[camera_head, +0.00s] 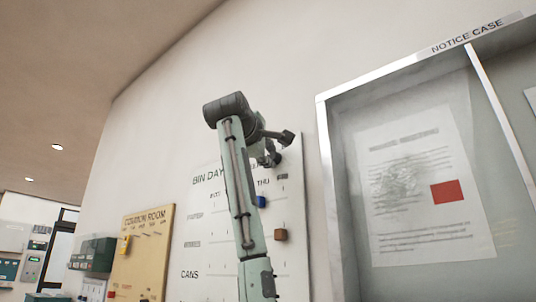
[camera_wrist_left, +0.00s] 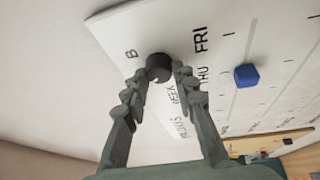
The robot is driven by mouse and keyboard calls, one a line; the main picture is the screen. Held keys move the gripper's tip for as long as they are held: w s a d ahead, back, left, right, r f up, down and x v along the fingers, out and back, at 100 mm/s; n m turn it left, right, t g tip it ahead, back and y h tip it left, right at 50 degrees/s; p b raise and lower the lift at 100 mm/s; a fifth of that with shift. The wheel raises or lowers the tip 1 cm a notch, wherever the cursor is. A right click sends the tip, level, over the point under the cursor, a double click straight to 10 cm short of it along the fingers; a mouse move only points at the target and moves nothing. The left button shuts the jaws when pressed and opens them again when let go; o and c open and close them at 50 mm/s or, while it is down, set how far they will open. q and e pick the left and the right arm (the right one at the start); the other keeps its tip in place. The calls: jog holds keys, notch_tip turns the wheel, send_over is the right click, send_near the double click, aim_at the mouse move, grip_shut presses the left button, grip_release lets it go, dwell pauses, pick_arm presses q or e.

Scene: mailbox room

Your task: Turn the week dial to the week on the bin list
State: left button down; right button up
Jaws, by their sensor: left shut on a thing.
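The white bin day board (camera_head: 205,230) hangs on the wall, with day names and rows such as cans. The week dial (camera_wrist_left: 159,67) is a round dark knob at the board's upper edge in the left wrist view, by a printed letter B and upside-down "this week" lettering. My left gripper (camera_head: 279,149) reaches up to the board's top right; in the left wrist view its fingers (camera_wrist_left: 160,78) are shut on the dial, one on each side. The dial's pointer cannot be made out, and the arm hides part of the board in the head view. My right gripper is not in view.
A blue block (camera_head: 261,201) and a brown block (camera_head: 280,235) sit on the board. A framed notice case (camera_head: 326,150) stands close to the right, holding a paper (camera_head: 420,190) with a red patch and unreadable text. A yellow common room board (camera_head: 140,255) hangs to the left.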

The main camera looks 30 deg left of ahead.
pick_arm(q)
jog(key=shift+r, duration=0.1)
dwell(0.3)
jog(key=c, duration=1.2)
grip_release()
jog(key=v, duration=1.2)
